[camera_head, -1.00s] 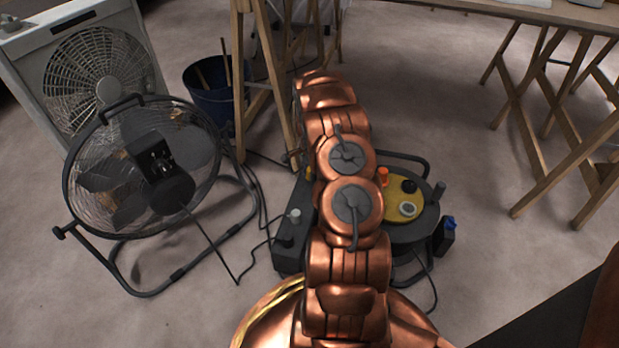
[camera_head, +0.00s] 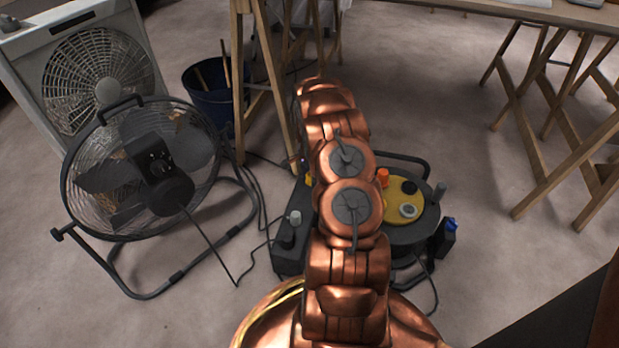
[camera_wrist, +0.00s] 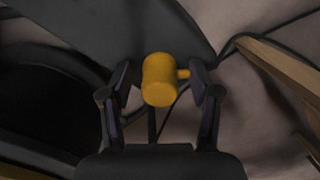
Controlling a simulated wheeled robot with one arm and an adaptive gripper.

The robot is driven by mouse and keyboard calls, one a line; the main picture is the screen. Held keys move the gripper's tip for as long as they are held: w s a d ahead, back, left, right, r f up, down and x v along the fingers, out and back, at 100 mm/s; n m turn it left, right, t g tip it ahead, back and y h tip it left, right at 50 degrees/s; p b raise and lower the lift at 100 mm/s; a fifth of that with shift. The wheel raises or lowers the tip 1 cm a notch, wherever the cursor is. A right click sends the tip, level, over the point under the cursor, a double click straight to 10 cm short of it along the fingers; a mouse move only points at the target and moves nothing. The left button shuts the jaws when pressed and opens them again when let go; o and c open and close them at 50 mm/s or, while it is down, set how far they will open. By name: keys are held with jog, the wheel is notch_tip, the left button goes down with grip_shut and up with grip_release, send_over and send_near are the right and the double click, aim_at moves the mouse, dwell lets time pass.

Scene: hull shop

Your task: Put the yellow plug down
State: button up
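The yellow plug (camera_wrist: 160,82) shows in the wrist view as a short cylinder with a small stub on its right side. It is between the two fingers of my gripper (camera_wrist: 161,90). The fingers are apart, with a visible gap on each side of the plug. What the plug rests on is hard to tell; a dark grey surface is behind it. In the head view my arm hides the gripper; a small yellow patch (camera_head: 309,180) beside the arm may be the plug.
A dark power block (camera_head: 290,245) and a cable reel with a yellow top (camera_head: 405,190), bearing an orange plug (camera_head: 383,176), flank my arm. A floor fan (camera_head: 145,180) stands left, a blue bucket (camera_head: 210,105) behind. Wooden trestles (camera_head: 545,150) are at right. Cables cross the floor.

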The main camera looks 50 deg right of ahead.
notch_tip(320, 180, up, 13)
jog(key=p, duration=0.5)
jog(key=s+a+r+n+g, duration=0.1)
jog(key=s+a+r+n, duration=0.3)
jog(key=a+r, duration=0.65)
jog(key=s+a+r+n, duration=0.1)
jog(key=a+r+n, duration=0.6)
jog(key=a, duration=0.7)
jog(key=s+a+r+n, duration=0.3)
jog(key=s+a, duration=0.3)
jog(key=s, duration=0.2)
jog(key=s+a+r+n+g, duration=0.1)
jog(key=s+a+r+n, duration=0.2)
jog(key=s+a, duration=0.3)
jog(key=s+a+r+n+g, duration=0.1)
jog(key=s+a+r+n, duration=0.2)
jog(key=s+a, duration=0.3)
jog(key=s+n, duration=0.1)
jog(key=s, duration=0.4)
jog(key=shift+s+a+r+n, duration=0.2)
jog(key=shift+r+n, duration=0.05)
jog(key=shift+n, duration=0.15)
